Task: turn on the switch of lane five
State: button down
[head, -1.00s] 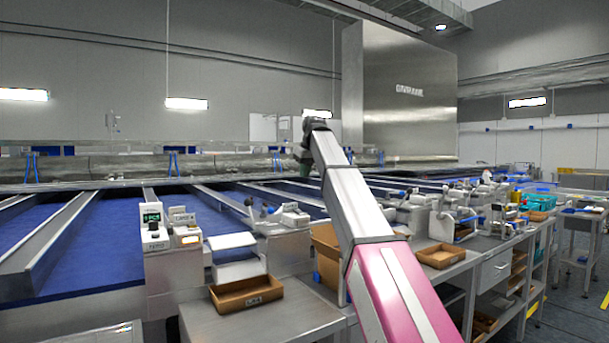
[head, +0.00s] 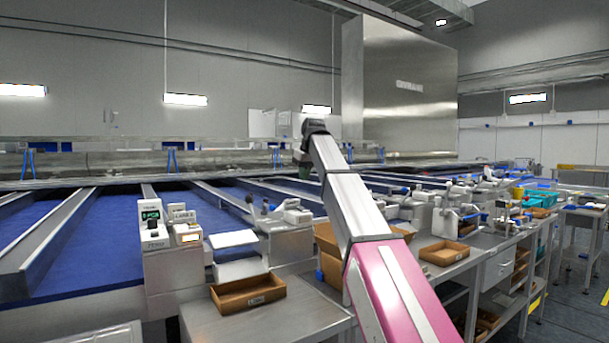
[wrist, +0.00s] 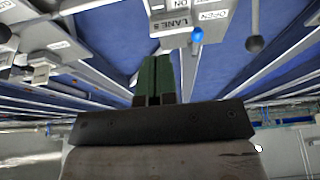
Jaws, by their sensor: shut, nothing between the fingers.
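My gripper (wrist: 154,80) shows in the wrist view with its two dark green fingers together and nothing between them. A white "LANE 5" label (wrist: 170,22) is just beyond the fingertips, apart from them. A blue knob (wrist: 197,36) is beside this label, and an "OPEN" label (wrist: 212,15) lies to its right. I cannot tell which part there is the lane five switch or how it is set.
A dark ball knob (wrist: 254,44) stands to the right of the blue knob. A white control unit with a green display (head: 152,215) and a brown tray (head: 247,302) are in front. Blue lane beds (head: 90,262) run between metal dividers. More levers and benches line the right.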

aim_at(301, 208)
jog(key=x, duration=1)
jog(key=shift+s+d+f, duration=0.15)
jog(key=shift+s+f, duration=0.15)
jog(key=shift+w+f, duration=0.25)
jog(key=shift+f, duration=0.2)
jog(key=shift+s, duration=0.1)
jog(key=shift+s+f, duration=0.1)
jog(key=shift+s, duration=0.1)
jog(key=shift+s+d, duration=0.4)
jog(key=shift+s, duration=0.2)
